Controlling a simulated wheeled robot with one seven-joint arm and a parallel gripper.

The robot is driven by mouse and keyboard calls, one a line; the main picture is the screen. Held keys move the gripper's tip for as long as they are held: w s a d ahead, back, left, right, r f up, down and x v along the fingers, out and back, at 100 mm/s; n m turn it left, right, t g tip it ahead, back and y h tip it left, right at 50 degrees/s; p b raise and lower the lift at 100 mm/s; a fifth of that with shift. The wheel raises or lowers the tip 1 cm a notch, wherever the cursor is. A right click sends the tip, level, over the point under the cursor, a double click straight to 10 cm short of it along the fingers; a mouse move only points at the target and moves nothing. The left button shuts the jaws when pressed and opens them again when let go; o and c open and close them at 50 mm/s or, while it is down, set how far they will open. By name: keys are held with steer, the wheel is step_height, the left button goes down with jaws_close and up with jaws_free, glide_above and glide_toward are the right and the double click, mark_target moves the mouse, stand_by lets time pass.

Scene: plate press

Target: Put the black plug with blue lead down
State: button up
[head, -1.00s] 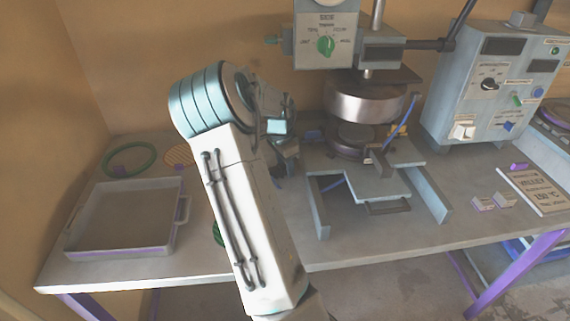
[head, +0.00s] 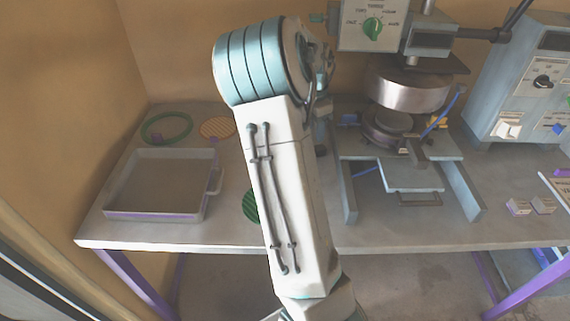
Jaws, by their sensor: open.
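My gripper is hidden behind my own arm, which rises through the middle of the head view. Only part of my wrist shows at the arm's upper right. Another short blue strip (head: 366,170) shows by the metal stand below the press.
A shallow tray (head: 108,212) sits at the left of the table, with a green ring (head: 145,133) and an orange disc (head: 217,119) behind it. A green round item (head: 249,207) is partly behind my arm. Small blocks (head: 518,207) lie at the right. A control box (head: 500,100) stands behind.

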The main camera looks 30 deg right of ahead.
steer(key=s+a+r+n+y, duration=0.1)
steer(key=s+a+r+n, duration=0.2)
steer(key=a, duration=0.4)
steer(key=s+a+n+t, duration=0.1)
steer(key=s+a+n, duration=0.25)
steer(key=a, duration=0.25)
steer(key=s+a+r+n+y, duration=0.1)
steer(key=s+a+r+n, duration=0.1)
steer(key=a+n, duration=0.35)
steer(key=s+a+n+t+h, duration=0.1)
steer(key=s+a+n, duration=0.6)
steer(key=s+a, duration=0.3)
steer(key=shift+s+a+f, duration=0.2)
steer(key=shift+s+f, duration=0.05)
steer(key=shift+s, duration=0.3)
steer(key=shift+c, duration=1.2)
steer(key=shift+d, duration=0.15)
